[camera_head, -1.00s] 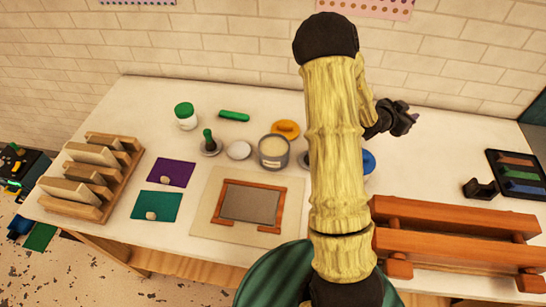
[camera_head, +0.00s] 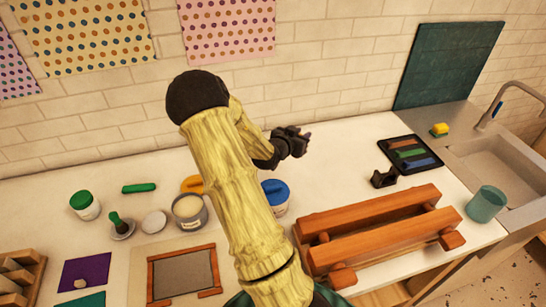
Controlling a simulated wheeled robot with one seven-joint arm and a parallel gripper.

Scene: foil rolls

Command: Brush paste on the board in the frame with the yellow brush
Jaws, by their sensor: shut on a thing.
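A grey board (camera_head: 183,275) lies inside a wooden frame (camera_head: 211,258) on a pale sheet at the counter's lower left. A tin of pale paste (camera_head: 188,211) stands open behind it. My gripper (camera_head: 300,140) is over the back of the counter, right of and well apart from both. It is dark and small in the view. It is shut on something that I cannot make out. I cannot identify a yellow brush; a yellow-orange round thing (camera_head: 191,184) lies behind the tin, partly hidden by my arm.
A blue-lidded tub (camera_head: 275,196) stands right of my arm. A wooden rack (camera_head: 375,235) takes up the front right. A dark tray of coloured bars (camera_head: 409,154), a teal cup (camera_head: 486,203) and a sink (camera_head: 500,165) are at right. A green-handled tool (camera_head: 120,225) stands left of the tin.

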